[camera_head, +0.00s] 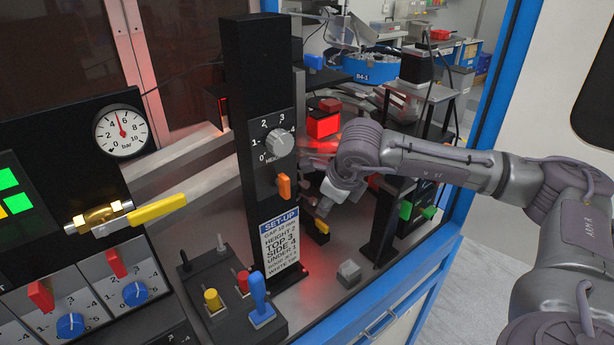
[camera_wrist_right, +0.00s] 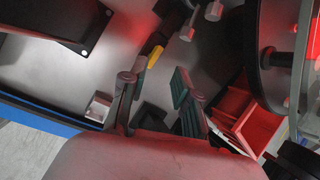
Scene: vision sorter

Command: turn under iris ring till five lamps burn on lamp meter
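My right gripper (camera_head: 328,200) reaches in from the right, behind the black post, over the metal deck. In the right wrist view its two fingers (camera_wrist_right: 155,85) with dark green pads stand apart, with nothing clearly between them. Beyond them is a black part with a yellow piece (camera_wrist_right: 156,53) and grey round-ended knobs (camera_wrist_right: 187,31). I cannot tell which part is the under iris ring; the wrist and gripper cover part of this area in the head view. No lamp meter can be identified with certainty. My left gripper is not in view.
The black post (camera_head: 258,110) bears a grey dial (camera_head: 280,143), an orange switch (camera_head: 284,186) and a set-up card (camera_head: 280,243). A blue lever (camera_head: 260,300) stands at its foot. A red bin (camera_wrist_right: 258,125) is right of the fingers. A grey block (camera_head: 349,273) sits on the deck.

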